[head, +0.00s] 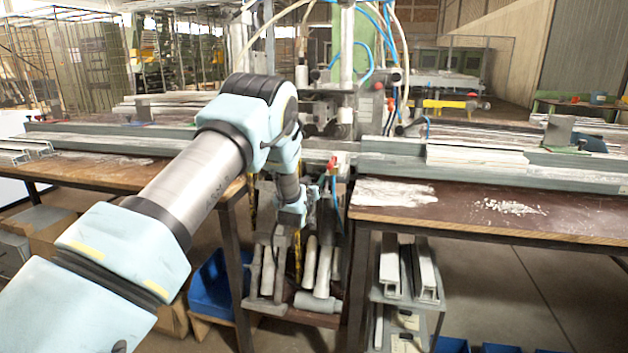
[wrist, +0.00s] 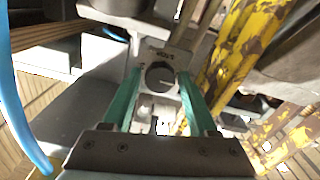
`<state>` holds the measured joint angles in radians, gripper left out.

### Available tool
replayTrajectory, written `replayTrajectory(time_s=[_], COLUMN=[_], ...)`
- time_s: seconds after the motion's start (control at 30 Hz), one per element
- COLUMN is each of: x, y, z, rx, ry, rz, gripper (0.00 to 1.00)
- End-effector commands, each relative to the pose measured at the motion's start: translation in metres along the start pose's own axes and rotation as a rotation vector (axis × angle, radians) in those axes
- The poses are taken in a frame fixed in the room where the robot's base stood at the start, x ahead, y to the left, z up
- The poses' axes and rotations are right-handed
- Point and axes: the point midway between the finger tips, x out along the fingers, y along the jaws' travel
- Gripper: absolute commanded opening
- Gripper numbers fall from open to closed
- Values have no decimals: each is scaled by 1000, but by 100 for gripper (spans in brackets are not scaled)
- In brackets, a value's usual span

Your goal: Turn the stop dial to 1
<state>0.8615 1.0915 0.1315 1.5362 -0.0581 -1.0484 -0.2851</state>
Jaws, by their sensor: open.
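The stop dial (wrist: 161,76) is a dark round knob on a pale metal plate (wrist: 178,58) in the wrist view. A thin light mark shows on its face, toward the right. Small dark lettering sits above it, too small to read. My gripper (wrist: 159,82) is open. In the head view, my gripper (head: 308,207) hangs low in the gap between the two benches. The dial cannot be made out there.
A yellow, worn bar (wrist: 238,55) runs close on the right in the wrist view; a blue hose (wrist: 14,110) curves at the left. The right bench (head: 480,212) and left bench (head: 110,172) flank my arm.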

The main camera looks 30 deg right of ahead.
Motion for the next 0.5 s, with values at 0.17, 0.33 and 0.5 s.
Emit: replayTrajectory(time_s=[0.17,0.33,0.5], x=[0,0,0], y=[0,0,0], z=[0,0,0], rx=[0,0,0], ry=[0,0,0], rz=[0,0,0], gripper=[59,40,21])
